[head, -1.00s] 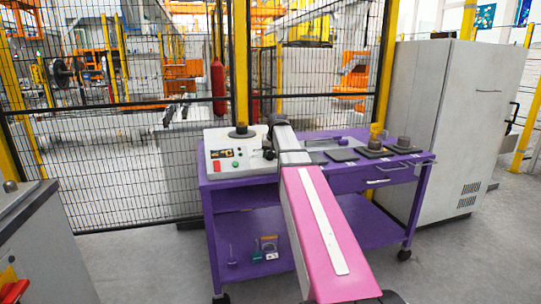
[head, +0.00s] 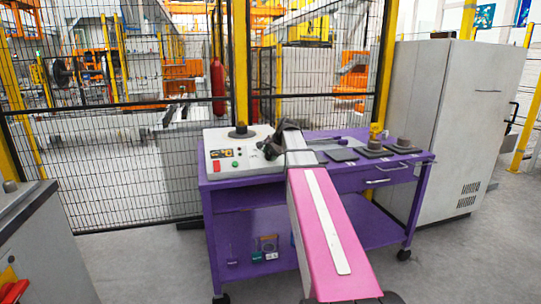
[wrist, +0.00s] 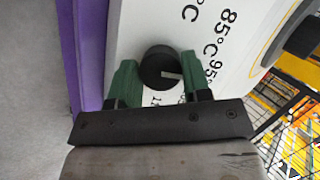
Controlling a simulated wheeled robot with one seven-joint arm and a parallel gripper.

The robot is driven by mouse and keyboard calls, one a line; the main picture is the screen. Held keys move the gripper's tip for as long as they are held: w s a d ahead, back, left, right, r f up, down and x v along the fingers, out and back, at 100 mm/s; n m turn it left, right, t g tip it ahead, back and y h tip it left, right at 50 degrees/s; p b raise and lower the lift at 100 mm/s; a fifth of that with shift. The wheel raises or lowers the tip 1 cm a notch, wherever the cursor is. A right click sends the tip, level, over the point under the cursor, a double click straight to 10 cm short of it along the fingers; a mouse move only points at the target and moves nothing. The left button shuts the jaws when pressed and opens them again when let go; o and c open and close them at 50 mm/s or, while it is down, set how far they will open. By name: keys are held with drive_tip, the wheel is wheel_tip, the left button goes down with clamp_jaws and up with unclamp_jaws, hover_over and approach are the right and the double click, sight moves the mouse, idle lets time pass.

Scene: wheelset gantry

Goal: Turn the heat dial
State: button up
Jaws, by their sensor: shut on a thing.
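The heat dial (wrist: 161,67) is a round black knob with a pale pointer mark, on a white panel (wrist: 140,25) printed with temperatures such as 85°C and 95°C. My gripper (wrist: 160,80) has green fingertips, one on each side of the dial, and is shut on it. Part of the printed scale is hidden by the fingers and palm. In the head view my gripper (head: 268,151) is at the right part of the white control box (head: 222,147) on the purple cart; the dial cannot be made out there.
The box has a red button (head: 215,166) and a green button (head: 236,164). A mesh fence (head: 130,150) stands behind, a grey cabinet (head: 430,120) at right.

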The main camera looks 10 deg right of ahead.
drive_tip(key=shift+m, duration=0.6)
drive_tip(key=o, duration=0.9)
drive_tip(key=shift+o, duration=0.2)
drive_tip(key=v, duration=1.1)
drive_tip(key=shift+f, duration=0.2)
drive_tip(key=shift+s+d, duration=0.1)
